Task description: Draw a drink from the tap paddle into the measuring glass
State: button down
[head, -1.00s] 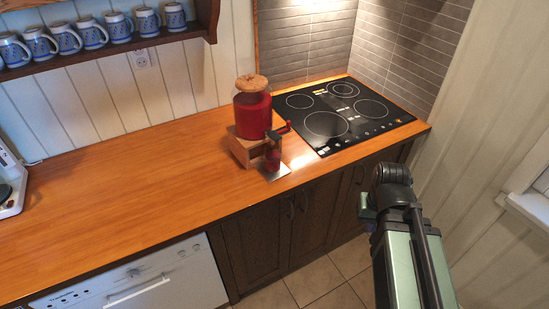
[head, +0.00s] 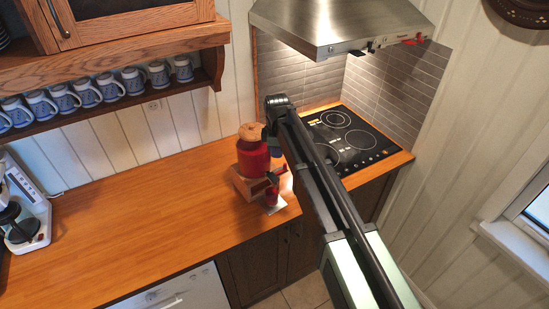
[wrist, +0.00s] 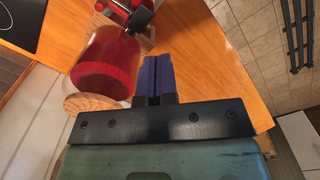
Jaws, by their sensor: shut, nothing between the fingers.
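A red drink dispenser (head: 253,160) with a round wooden lid (head: 251,131) stands on a wooden stand (head: 246,188) on the counter. Its tap paddle (head: 281,170) is red and sticks out at the front right. Below the tap a small red shape (head: 272,194) stands over a pale plate (head: 277,207); I cannot tell whether it is the measuring glass. My gripper (head: 275,152) is shut and empty beside the dispenser, above the tap. In the wrist view its blue fingers (wrist: 157,76) are together, just right of the red body (wrist: 107,62); the tap is partly cut off at the top.
A black cooktop (head: 347,138) lies to the right behind my arm, under a steel range hood (head: 340,25). A coffee maker (head: 22,215) stands at far left. A row of blue mugs (head: 85,90) is on the shelf above. The counter's middle (head: 140,205) is clear.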

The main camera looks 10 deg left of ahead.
aim_at(275, 179)
jog(key=w+n, duration=0.1)
jog(key=n, duration=0.1)
jog(key=w+n, duration=0.1)
jog(key=n, duration=0.2)
jog(key=w+a+n, duration=0.1)
jog(key=n, duration=0.2)
jog(key=shift+f+b, duration=0.2)
jog(key=shift+b, duration=0.15)
notch_tip(275, 179, down, 14)
jog(key=b, duration=1.4)
jog(key=shift+f, duration=0.1)
